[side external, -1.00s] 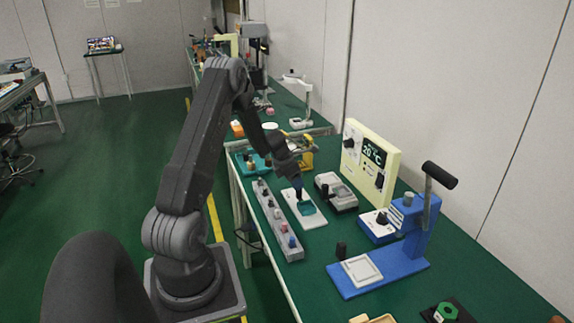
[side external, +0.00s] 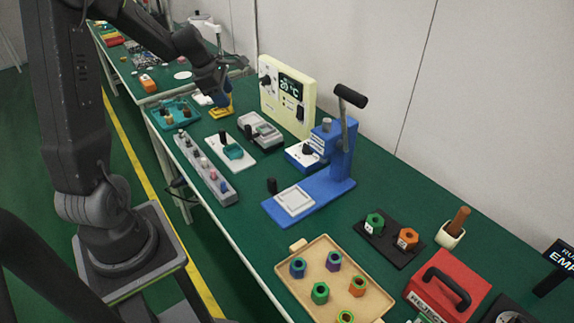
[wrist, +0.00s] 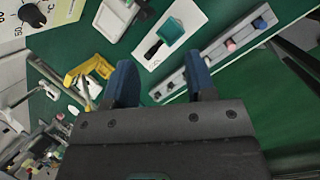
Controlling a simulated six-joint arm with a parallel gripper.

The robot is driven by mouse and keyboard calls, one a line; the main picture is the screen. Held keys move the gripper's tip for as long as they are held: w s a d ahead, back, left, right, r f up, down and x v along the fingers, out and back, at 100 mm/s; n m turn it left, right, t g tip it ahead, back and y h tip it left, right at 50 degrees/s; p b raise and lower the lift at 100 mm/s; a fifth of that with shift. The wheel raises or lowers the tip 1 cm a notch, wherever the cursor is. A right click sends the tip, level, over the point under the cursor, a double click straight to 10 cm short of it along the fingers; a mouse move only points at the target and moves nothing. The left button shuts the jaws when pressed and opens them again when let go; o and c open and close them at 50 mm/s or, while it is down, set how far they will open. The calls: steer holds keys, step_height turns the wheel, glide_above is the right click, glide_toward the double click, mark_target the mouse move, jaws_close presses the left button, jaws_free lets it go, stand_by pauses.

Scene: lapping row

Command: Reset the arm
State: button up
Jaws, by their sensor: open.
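My gripper (side external: 217,88) hangs raised over the far part of the green bench in the side view, its fingers small and dark there. In the wrist view my gripper (wrist: 160,74) shows two blue fingertips apart with nothing between them. A white board with a teal tray (side external: 233,152) lies on the bench, nearer the camera than the gripper. The board also shows in the wrist view (wrist: 188,14), beyond the fingertips.
A grey strip with several pegs (side external: 205,168) lies along the bench's left edge. A yellow stand (side external: 222,110) is close to the gripper in the picture. A cream temperature box (side external: 288,95), a blue lever press (side external: 342,165) and a wooden tray (side external: 335,292) occupy the bench.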

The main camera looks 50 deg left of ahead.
steer(key=s+d+r+m, duration=0.2)
steer(key=d+r+m, duration=0.2)
steer(key=d+m, duration=0.45)
steer(key=s+d+r+m, duration=0.3)
steer(key=d+r+m, duration=0.25)
steer(key=d, duration=0.55)
steer(key=s+d+m+t, duration=0.1)
steer(key=s+d+m, duration=0.8)
steer(key=m, duration=0.5)
steer(key=shift+s+d+r, duration=0.2)
steer(key=shift+s+r, duration=0.15)
steer(key=shift+s, duration=0.6)
